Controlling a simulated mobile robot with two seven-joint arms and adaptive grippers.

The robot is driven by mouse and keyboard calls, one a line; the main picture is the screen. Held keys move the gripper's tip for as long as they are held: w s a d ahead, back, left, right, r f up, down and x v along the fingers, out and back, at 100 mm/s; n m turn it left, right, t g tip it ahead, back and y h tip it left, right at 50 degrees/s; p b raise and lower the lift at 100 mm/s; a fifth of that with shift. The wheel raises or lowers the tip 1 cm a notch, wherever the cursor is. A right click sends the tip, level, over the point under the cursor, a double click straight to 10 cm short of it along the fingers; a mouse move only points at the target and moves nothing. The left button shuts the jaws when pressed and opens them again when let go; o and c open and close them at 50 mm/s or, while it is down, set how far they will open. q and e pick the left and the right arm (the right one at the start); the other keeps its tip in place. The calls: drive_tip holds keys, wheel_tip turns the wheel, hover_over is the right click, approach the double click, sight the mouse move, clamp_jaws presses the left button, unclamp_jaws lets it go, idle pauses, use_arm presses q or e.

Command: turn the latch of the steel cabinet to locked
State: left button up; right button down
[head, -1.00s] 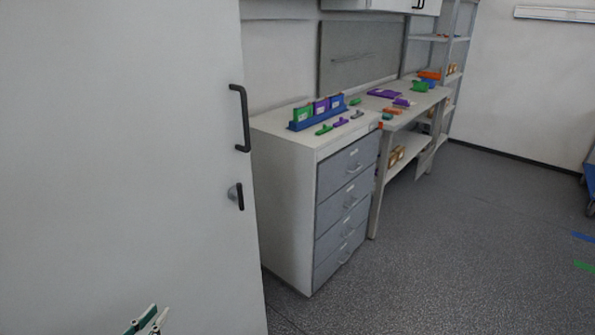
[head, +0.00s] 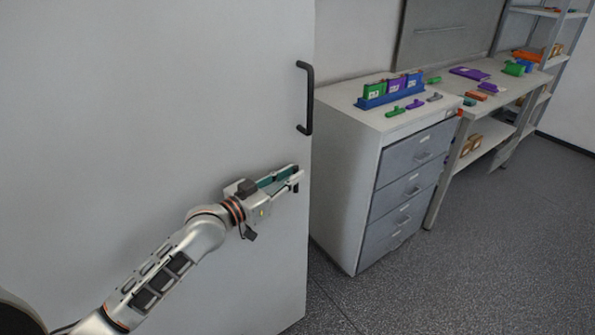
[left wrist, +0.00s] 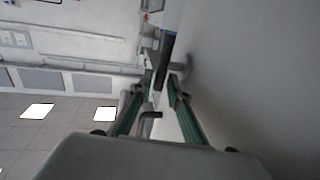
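The steel cabinet door (head: 150,110) is a large pale panel filling the left of the head view. Its latch (head: 296,188) is a small dark upright lever near the door's right edge, mostly hidden by my gripper. In the left wrist view the dark lever (left wrist: 168,46) and its grey base show just beyond the fingertips. My left gripper (head: 296,178) is at the latch, its two fingers apart. Whether they touch the lever I cannot tell. My right gripper is not in view.
A black pull handle (head: 308,98) sits on the door above the latch. A drawer unit (head: 345,190) stands to the right, with a blue rack (head: 390,97) of coloured pieces on top. A workbench and shelving stand beyond. The grey floor at right is clear.

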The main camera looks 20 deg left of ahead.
use_arm(q)
drive_tip(key=shift+x, duration=1.05)
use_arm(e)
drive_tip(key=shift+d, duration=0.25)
use_arm(q)
clamp_jaws()
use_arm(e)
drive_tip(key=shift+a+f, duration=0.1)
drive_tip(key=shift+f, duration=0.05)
